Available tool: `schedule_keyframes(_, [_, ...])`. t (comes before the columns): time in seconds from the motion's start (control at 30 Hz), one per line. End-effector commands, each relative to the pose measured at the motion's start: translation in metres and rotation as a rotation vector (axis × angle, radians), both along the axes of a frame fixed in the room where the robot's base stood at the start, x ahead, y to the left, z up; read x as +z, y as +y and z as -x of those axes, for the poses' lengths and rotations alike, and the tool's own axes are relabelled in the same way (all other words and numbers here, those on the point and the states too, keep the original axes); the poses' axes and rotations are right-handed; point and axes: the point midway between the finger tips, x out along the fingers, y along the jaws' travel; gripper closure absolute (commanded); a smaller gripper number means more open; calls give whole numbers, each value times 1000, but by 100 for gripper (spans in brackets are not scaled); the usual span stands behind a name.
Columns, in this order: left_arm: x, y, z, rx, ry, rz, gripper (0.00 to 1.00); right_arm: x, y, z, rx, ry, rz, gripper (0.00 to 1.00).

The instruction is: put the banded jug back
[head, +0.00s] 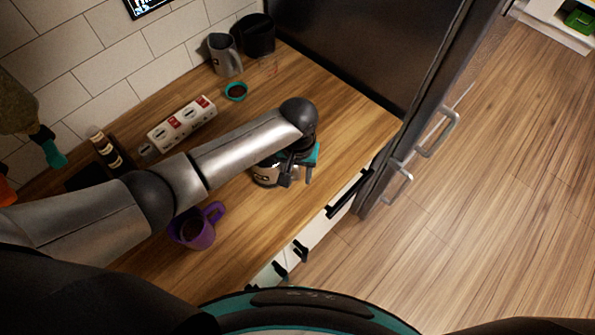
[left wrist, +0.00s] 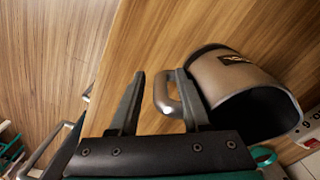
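A steel jug (head: 264,173) with a dark label stands on the wooden counter, partly hidden by my left gripper (head: 298,180). In the left wrist view this jug (left wrist: 225,75) shows its dark rim, its dark inside and its handle. My left gripper (left wrist: 160,75) is open there, with the handle between its two fingers and gaps still showing. A second grey jug (head: 223,55) with a dark label stands at the back against the tiled wall. I cannot tell for sure which one is the banded jug. My right gripper is not in view.
A purple mug (head: 196,230) stands near the counter's front, below my left arm. A red-and-white box (head: 182,123), a small teal cup (head: 236,91) and a black container (head: 258,36) stand farther back. A dark tall cabinet (head: 350,45) closes the right end. Bare counter (head: 345,110) lies before it.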

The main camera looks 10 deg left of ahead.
Motion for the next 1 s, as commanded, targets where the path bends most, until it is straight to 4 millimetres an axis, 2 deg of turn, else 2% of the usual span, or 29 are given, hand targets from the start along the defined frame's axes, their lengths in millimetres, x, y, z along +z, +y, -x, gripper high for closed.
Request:
schedule_keyframes(0.23, [1,0,0,0,0,-1,51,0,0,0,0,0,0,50])
schedule_keyframes(0.37, [9,0,-1,0,-2,1,51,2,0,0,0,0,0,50])
schedule_keyframes(0.47, [24,0,-1,1,-3,2,51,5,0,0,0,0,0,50])
schedule_keyframes(0.8, [95,0,-1,0,-3,2,51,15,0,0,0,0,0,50])
schedule_keyframes(1.0, [118,-1,0,0,-1,1,51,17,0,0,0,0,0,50])
